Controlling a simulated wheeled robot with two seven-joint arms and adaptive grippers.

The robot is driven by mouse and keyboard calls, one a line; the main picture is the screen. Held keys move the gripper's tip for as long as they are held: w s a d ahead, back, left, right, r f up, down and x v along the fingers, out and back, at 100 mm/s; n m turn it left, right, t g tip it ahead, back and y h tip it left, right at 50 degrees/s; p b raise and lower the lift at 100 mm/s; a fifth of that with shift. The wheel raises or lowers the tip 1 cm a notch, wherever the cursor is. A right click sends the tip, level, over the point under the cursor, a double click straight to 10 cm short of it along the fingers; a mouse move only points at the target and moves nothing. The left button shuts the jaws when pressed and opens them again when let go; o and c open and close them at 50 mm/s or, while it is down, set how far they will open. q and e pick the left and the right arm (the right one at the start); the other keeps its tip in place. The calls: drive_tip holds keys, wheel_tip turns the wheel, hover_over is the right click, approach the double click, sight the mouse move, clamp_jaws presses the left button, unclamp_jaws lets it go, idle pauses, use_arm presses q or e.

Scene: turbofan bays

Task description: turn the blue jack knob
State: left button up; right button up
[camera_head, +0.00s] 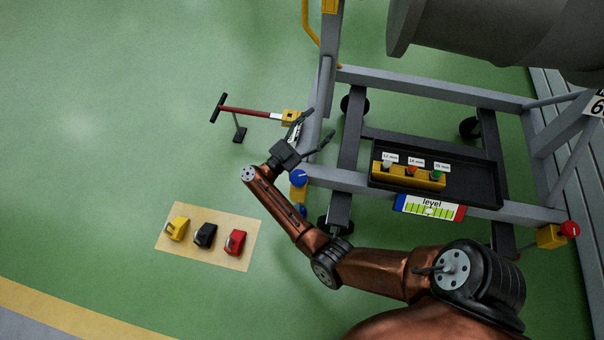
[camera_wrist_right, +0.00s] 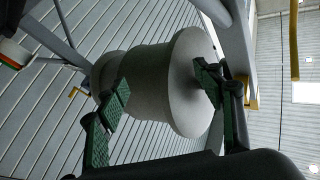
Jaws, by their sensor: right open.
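The blue jack knob (camera_head: 299,178) is a round knob on a yellow jack block (camera_head: 299,194) at the near left corner of the grey stand. My right gripper (camera_head: 318,124) is open and empty. In the head view it shows just above the knob, with its fingers pointing up and away from it. In the right wrist view the open gripper (camera_wrist_right: 160,92) shows green-padded fingers with a grey engine body (camera_wrist_right: 180,85) behind them. The blue knob is not visible there. My left gripper is not in view.
A red knob (camera_head: 570,229) sits on the stand's right corner. A dark tray (camera_head: 480,178) and a level gauge (camera_head: 430,207) are on the stand.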

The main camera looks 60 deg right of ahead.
drive_tip(key=w+d+r+n+t+h+p, duration=0.15)
drive_tip(key=r+n+t, duration=0.3)
drive_tip(key=t, duration=0.55)
drive_tip(key=w+d+r+n+t+h+b, duration=0.15)
drive_tip(key=r+n+t, duration=0.3)
drive_tip(key=t, duration=0.45)
drive_tip(key=n+t+y+p, duration=0.2)
drive_tip(key=n+t+y, duration=0.2)
drive_tip(key=n+y, duration=2)
approach(291, 175)
drive_tip(key=d+f+m+y, duration=0.2)
drive_tip(key=d+m+y, duration=0.1)
drive_tip(key=m+y, duration=0.2)
drive_tip(key=b+x, duration=0.2)
drive_tip(key=x, duration=0.4)
drive_tip(key=shift+w+d+f, duration=0.1)
drive_tip(key=shift+w+f, duration=0.05)
drive_tip(key=shift+w, duration=0.1)
drive_tip(key=shift+w+b, duration=0.45)
drive_tip(key=shift+w, duration=0.2)
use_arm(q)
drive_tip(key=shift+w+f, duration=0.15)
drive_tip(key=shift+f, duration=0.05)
use_arm(e)
drive_tip(key=shift+r, duration=0.2)
